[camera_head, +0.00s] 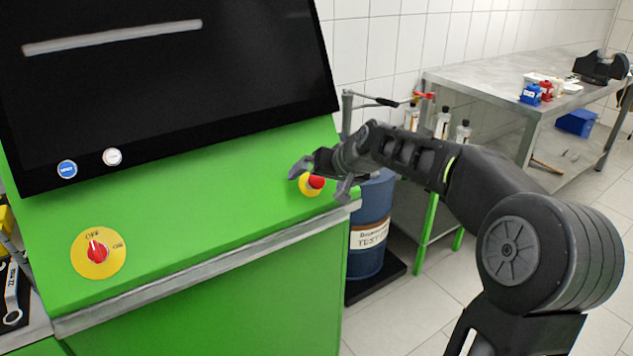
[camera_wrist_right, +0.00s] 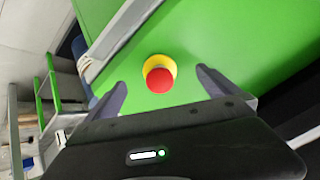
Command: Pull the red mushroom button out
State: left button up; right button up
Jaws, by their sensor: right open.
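The red mushroom button (camera_head: 317,182) sits on a yellow round base (camera_head: 308,190) on the sloped green panel, near its right edge. My right gripper (camera_head: 321,180) is at the button, with one finger on each side of it in the head view. In the right wrist view the red button (camera_wrist_right: 159,80) shows between and slightly beyond the two open fingers of my right gripper (camera_wrist_right: 160,88), with gaps on both sides. Nothing is held. The right hand partly hides the yellow base in the head view. My left gripper is not in view.
The green console (camera_head: 200,210) carries a dark screen (camera_head: 170,90) above and a red OFF/ON rotary switch (camera_head: 97,252) on a yellow disc at left. A blue drum (camera_head: 370,225) stands right of the console. A metal workbench (camera_head: 500,90) stands behind at right.

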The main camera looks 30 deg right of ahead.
jog(key=shift+v, duration=2.7)
jog(key=shift+f, duration=0.1)
